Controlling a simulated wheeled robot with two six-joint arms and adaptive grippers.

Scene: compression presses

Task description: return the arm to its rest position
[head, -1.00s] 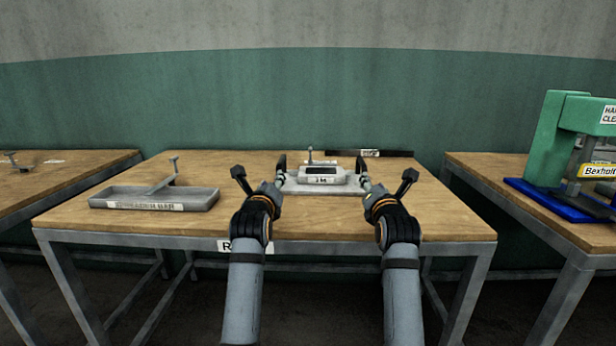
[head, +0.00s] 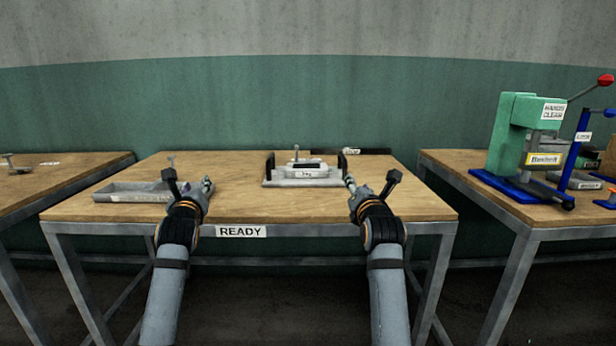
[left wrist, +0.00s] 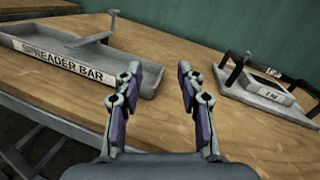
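My left gripper (head: 208,184) is over the front part of the middle table (head: 250,205), left of a grey tray with two black handles (head: 272,182). In the left wrist view my left gripper (left wrist: 160,75) has its fingers apart with nothing between them. My right gripper (head: 349,182) is at the right front of the handled tray, small and seen from behind; its finger opening cannot be made out. The handled tray also shows in the left wrist view (left wrist: 250,98), apart from my left fingers. A grey block marked with a weight (head: 315,171) sits in it.
A long grey tray labelled SPREADER BAR (left wrist: 62,65) lies left of my left gripper, partly behind my left arm in the head view (head: 120,192). A green press (head: 505,130) stands on the right table. A dark strip (head: 365,151) lies at the back. READY labels the front edge.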

